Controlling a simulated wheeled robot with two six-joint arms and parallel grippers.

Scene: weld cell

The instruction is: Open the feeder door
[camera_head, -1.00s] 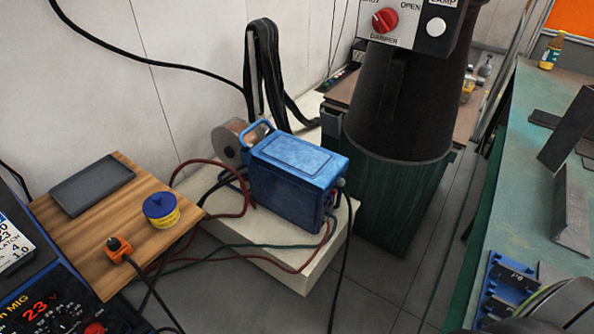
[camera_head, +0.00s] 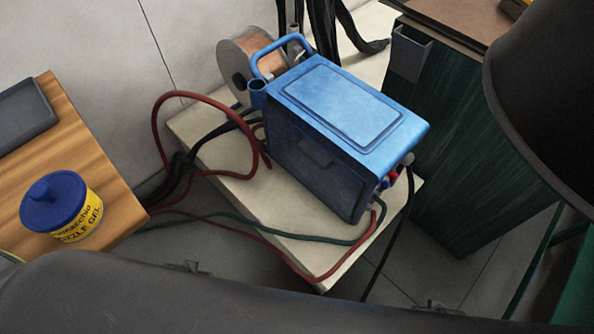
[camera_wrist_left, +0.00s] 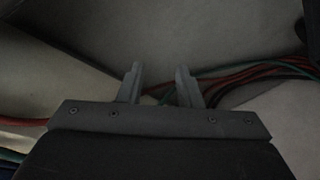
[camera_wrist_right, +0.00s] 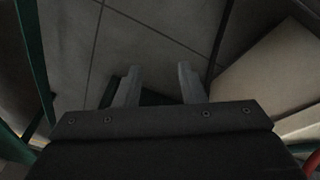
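The feeder is a blue box (camera_head: 330,145) with a carrying handle and a copper-coloured wire spool behind it. Its side panel, which looks like the door (camera_head: 315,165), faces front-left with a small recessed latch and appears closed. My left gripper (camera_wrist_left: 159,85) shows in the left wrist view with its two fingers apart and nothing between them, above cables and the floor. My right gripper (camera_wrist_right: 156,85) shows in the right wrist view, fingers apart and empty, over floor tiles. Neither gripper shows in the head view. The feeder is not clearly seen in either wrist view.
The feeder stands on a pale plinth (camera_head: 205,135) with red, green and black cables (camera_head: 225,220) looping around it. A wooden table (camera_head: 50,155) with a blue-lidded yellow tub (camera_head: 62,207) is at left. A dark green cabinet (camera_head: 455,150) stands close at right.

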